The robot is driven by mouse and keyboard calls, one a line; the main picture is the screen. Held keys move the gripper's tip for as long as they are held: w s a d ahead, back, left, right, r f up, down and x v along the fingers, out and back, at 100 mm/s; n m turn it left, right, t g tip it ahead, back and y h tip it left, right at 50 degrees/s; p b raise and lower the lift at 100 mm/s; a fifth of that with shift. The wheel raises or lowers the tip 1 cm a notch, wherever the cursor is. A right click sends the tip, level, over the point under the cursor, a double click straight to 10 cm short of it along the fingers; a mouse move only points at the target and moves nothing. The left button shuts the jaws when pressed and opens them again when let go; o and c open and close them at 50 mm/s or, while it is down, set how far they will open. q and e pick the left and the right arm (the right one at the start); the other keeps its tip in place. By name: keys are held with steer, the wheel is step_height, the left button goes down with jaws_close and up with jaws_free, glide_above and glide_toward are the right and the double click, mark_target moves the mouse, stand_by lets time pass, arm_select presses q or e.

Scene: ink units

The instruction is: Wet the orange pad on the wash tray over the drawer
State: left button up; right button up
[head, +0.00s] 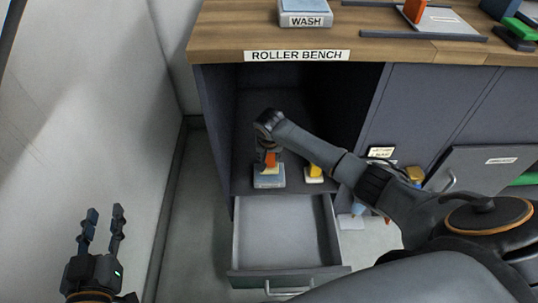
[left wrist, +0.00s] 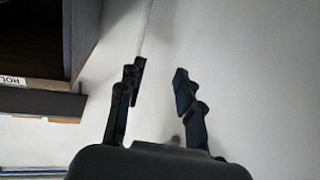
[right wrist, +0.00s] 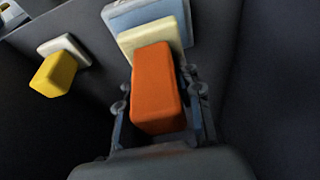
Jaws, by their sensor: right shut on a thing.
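The orange pad (right wrist: 155,90) has an orange block grip and a cream base. My right gripper (head: 268,152) is shut on its orange grip inside the open compartment. A pale blue tray (head: 268,182) sits there above the drawer (head: 285,228); its label is too small to read. The pad is at this tray, and the right wrist view shows the tray (right wrist: 150,14) just beyond the cream base. I cannot tell whether they touch. My left gripper (head: 102,215) is open and empty, low by the white wall.
A yellow pad (head: 314,173) stands right of the tray. The drawer is pulled out and empty. The bench top (head: 225,35) carries a block marked WASH (head: 305,8) and another orange piece (head: 414,10). The floor left of the bench is clear.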

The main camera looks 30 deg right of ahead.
steer(key=shift+r+p, duration=0.55)
steer(key=shift+p, duration=0.05)
steer(key=shift+r+p, duration=0.45)
steer(key=shift+p, duration=0.1)
steer(key=shift+r+p, duration=0.25)
steer(key=shift+p, duration=0.1)
steer(key=shift+r+p, duration=0.25)
steer(key=shift+p, duration=0.1)
steer(key=shift+r+p, duration=0.4)
steer(key=shift+p, duration=0.05)
arm_select(q)
steer(key=s+a+f+g+y, duration=0.1)
steer(key=s+a+f+g, duration=0.2)
steer(key=s+f+g, duration=0.3)
steer(key=s+a+f+g+y, duration=0.2)
steer(key=s+f+g, duration=0.4)
steer(key=s, duration=0.4)
steer(key=shift+s+a+f+n, duration=0.2)
steer(key=shift+a+f+n, duration=0.1)
steer(key=shift+a+f, duration=0.4)
